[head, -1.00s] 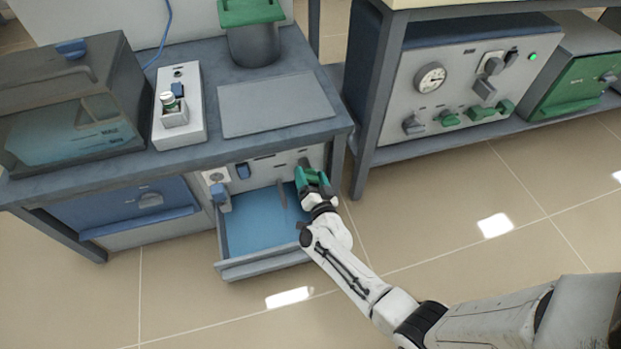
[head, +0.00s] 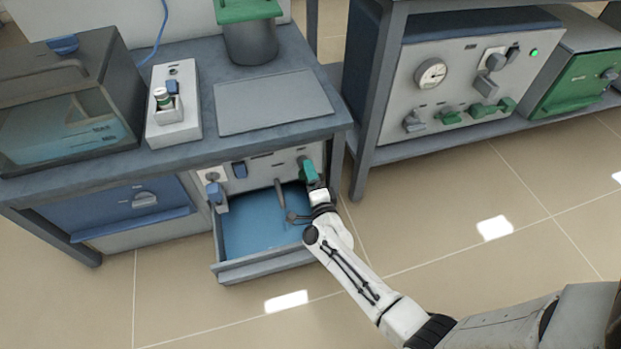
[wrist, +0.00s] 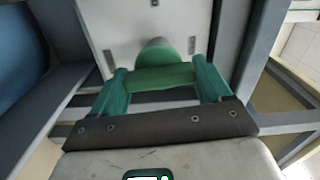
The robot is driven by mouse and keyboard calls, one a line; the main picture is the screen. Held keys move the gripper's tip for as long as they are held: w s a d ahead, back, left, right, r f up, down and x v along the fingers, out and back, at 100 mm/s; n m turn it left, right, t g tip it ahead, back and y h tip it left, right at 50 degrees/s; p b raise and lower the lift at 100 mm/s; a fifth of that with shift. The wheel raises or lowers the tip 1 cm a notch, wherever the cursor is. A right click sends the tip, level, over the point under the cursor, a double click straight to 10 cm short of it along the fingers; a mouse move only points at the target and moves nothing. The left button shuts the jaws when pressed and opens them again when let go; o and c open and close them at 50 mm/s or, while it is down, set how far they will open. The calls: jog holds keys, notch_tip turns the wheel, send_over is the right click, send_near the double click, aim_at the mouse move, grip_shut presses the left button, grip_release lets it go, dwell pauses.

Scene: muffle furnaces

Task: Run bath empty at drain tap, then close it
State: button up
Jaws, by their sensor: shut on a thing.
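The bath (head: 65,105), a dark see-through tank with blue liquid and level marks, stands on the left of the bench. My gripper (head: 311,173) is at the right end of the panel under the bench top. In the wrist view my gripper (wrist: 160,78) has its two green fingers on either side of a green handle (wrist: 158,76), shut on it. A round green hub (wrist: 155,45) sits behind the handle on the panel. I cannot read any label that marks it as the drain tap. A grey lever-like part (head: 281,193) hangs left of my gripper.
An open blue-floored drawer or tray (head: 240,271) juts out below the panel, left of my forearm. A bench leg (head: 337,165) stands close right of my gripper. Tiled floor in front is clear.

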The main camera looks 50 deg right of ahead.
jog(key=shift+f+m, duration=0.15)
jog(key=shift+m, duration=0.45)
jog(key=shift+s, duration=0.1)
jog(key=o, duration=1)
jog(key=shift+c, duration=0.2)
jog(key=p+v, duration=0.3)
jog(key=v, duration=0.7)
jog(key=shift+s+a, duration=0.25)
jog(key=shift+s, duration=0.05)
